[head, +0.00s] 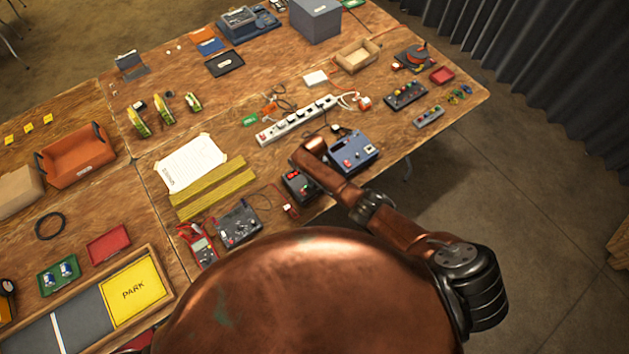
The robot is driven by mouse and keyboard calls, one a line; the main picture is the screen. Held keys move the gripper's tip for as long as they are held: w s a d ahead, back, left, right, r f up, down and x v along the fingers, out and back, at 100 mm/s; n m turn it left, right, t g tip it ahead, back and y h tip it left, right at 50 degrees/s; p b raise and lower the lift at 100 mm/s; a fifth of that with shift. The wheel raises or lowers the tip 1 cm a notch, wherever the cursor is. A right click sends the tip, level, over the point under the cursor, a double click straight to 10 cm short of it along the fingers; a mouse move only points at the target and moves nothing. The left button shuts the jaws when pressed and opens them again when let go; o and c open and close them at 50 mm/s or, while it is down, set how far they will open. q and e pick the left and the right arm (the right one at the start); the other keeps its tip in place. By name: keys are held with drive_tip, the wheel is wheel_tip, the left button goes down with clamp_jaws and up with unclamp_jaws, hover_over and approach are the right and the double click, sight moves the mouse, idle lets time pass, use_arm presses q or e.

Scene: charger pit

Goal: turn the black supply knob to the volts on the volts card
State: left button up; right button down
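A black box (298,186) with small red marks on its face sits near the table's front edge. A blue boxy unit (354,149) with a red patch and dark parts on top stands just right of it. I cannot tell which of them carries the black supply knob; no knob can be made out for certain. My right arm reaches in from the right over the table edge, its copper end bent down between these two units. Its fingers cannot be made out. A small green card (250,121) lies behind; I cannot read any volts card. My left gripper is not in view.
A white power strip (297,120) with cables lies behind the units. A dark meter box (237,224), a red multimeter (199,246), yellow strips (210,189) and a paper sheet (190,163) lie to the left. An orange-brown bin (75,158) stands further left. The table's right edge is close.

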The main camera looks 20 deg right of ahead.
drive_tip(key=c, duration=1.8)
unclamp_jaws()
drive_tip(key=shift+r, duration=0.1)
wheel_tip(320, 180, up, 12)
drive_tip(key=shift+f, duration=0.1)
